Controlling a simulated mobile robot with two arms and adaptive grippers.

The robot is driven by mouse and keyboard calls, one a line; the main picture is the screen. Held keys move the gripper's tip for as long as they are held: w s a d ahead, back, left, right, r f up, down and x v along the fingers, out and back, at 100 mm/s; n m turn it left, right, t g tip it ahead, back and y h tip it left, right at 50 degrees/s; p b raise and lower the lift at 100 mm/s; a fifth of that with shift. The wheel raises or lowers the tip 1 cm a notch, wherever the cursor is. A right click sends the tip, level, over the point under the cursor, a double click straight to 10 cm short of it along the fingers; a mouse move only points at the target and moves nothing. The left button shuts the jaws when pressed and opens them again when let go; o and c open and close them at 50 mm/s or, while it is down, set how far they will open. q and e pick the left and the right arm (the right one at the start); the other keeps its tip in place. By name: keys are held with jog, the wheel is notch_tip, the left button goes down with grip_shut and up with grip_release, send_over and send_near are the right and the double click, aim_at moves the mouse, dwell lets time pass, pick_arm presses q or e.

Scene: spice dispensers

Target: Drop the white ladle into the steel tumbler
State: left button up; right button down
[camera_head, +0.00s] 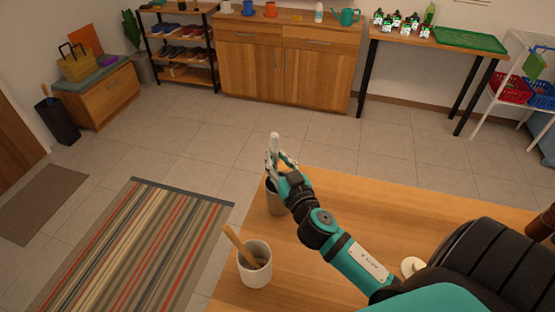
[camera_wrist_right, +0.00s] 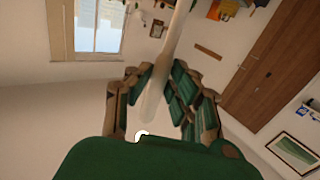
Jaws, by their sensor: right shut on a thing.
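My right gripper (camera_head: 280,163) is shut on the white ladle (camera_head: 274,144), whose pale end sticks up above the fingers. In the right wrist view the ladle (camera_wrist_right: 172,45) runs between the fingers of the gripper (camera_wrist_right: 160,85). The steel tumbler (camera_head: 273,203) stands on the wooden table near its left edge, below the gripper and partly hidden by it. I cannot tell whether the ladle's lower end is inside the tumbler. My left gripper is not in view.
A white cup (camera_head: 254,277) with a wooden utensil (camera_head: 238,244) stands at the wooden table's (camera_head: 400,212) left edge, nearer than the tumbler. A small pale round thing (camera_head: 411,267) lies beside my right arm. The table between is mostly clear. A striped rug (camera_head: 135,245) lies left.

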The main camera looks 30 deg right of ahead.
jog(key=shift+f+b, duration=2.8)
jog(key=shift+f, duration=0.4)
jog(key=c, duration=1.1)
grip_release()
jog(key=shift+s, duration=0.1)
jog(key=s, duration=0.4)
jog(key=s+a, duration=0.1)
jog(key=s, duration=0.2)
jog(key=s+a, duration=0.1)
jog(key=s, duration=0.3)
jog(key=shift+s+a+r, duration=0.15)
jog(key=shift+s+a, duration=0.05)
jog(key=shift+s, duration=0.1)
